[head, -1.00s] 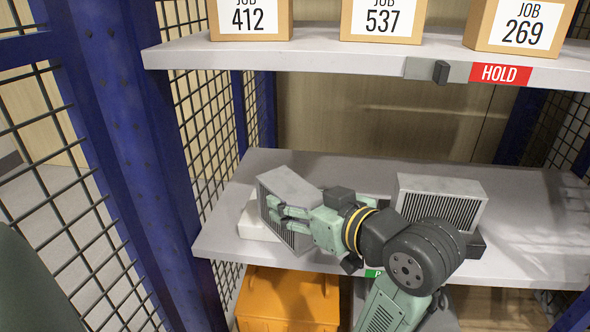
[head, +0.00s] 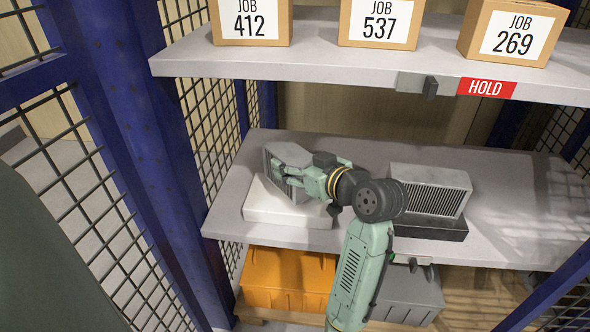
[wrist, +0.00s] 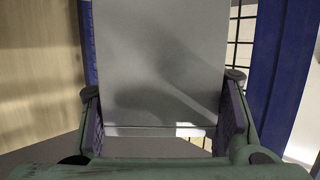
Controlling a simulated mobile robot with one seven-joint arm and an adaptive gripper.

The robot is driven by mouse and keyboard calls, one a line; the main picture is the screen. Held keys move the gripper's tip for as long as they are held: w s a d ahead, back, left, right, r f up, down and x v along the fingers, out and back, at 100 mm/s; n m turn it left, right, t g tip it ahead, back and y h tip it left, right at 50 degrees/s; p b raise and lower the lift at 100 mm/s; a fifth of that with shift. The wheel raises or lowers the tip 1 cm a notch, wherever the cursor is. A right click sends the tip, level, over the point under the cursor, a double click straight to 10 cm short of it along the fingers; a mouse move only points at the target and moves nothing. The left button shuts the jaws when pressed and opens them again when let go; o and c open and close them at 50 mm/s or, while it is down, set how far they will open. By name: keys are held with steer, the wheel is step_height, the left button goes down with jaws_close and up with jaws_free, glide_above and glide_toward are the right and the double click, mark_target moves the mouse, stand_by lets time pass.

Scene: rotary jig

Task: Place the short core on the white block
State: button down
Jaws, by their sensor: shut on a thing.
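My gripper (head: 281,171) is shut on a grey box-shaped core, which I take to be the short core (head: 288,152), on the left of the lower shelf in the head view. The white block (head: 268,214) lies flat below and in front of it. The core stands over the rear part of the block; I cannot tell whether it touches it. In the wrist view the core's plain grey face (wrist: 160,45) fills the space between my two fingers. My fingers and wrist hide part of the core and the block's right side.
Another grey core with a finned face (head: 430,188) stands on a black block (head: 430,228) to the right. The upper shelf (head: 320,62) with boxes overhangs behind. A blue post and mesh (head: 130,150) bound the left. An orange bin (head: 285,280) and a grey bin (head: 408,293) sit below.

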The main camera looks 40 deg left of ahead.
steer(key=shift+w+a+r, duration=0.1)
steer(key=shift+w+a, duration=0.35)
steer(key=shift+w, duration=0.05)
steer(key=shift+f, duration=1.75)
steer(key=shift+f, duration=0.25)
steer(key=c, duration=0.6)
jaws_free()
steer(key=shift+r, duration=0.15)
steer(key=v, duration=1.2)
steer(key=shift+s, duration=0.1)
